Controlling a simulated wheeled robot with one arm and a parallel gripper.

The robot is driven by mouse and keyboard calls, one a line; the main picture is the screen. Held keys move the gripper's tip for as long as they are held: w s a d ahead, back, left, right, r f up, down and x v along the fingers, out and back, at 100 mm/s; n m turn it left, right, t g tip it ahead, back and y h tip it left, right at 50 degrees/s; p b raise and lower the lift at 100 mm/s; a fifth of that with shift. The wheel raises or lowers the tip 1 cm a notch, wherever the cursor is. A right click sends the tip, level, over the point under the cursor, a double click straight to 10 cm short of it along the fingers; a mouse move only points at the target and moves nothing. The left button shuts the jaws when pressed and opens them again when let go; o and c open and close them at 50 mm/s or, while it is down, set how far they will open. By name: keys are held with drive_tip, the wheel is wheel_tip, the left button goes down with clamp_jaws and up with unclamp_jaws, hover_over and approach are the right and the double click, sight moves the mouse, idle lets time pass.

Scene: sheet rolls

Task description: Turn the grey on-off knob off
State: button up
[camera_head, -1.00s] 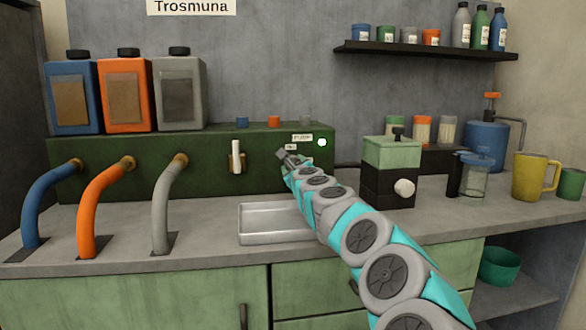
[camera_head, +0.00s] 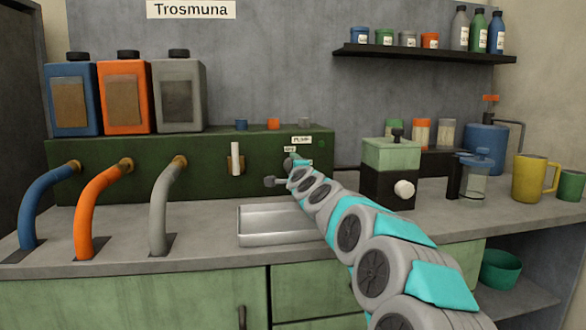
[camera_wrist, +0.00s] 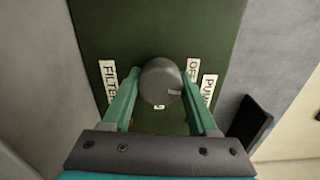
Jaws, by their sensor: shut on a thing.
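The grey on-off knob (camera_wrist: 160,80) is on the dark green panel (camera_wrist: 150,28) in the wrist view. My gripper (camera_wrist: 159,90) has its teal fingers on either side of the knob and is shut on it. A pale mark on the knob's face points right and slightly down in that view. An OFF label (camera_wrist: 192,72) is at the knob's upper right, and a small label shows below it, partly covered. In the head view my gripper (camera_head: 286,172) is at the panel and hides the knob. The round lamp (camera_head: 322,143) near the PUMP label (camera_head: 301,140) is dark.
A FILTER label (camera_wrist: 109,82) lies left of the knob in the wrist view. A white lever (camera_head: 236,158) is on the panel to the left. A metal tray (camera_head: 270,238) lies below my arm. A green and black machine (camera_head: 389,178) stands close on the right.

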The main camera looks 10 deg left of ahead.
drive_tip(key=shift+a+f+n, duration=0.1)
drive_tip(key=shift+f+n, duration=0.05)
drive_tip(key=shift+n, duration=0.95)
drive_tip(key=o, duration=1.4)
drive_tip(key=shift+c, duration=0.2)
drive_tip(key=b+v, duration=0.1)
drive_tip(key=v, duration=0.7)
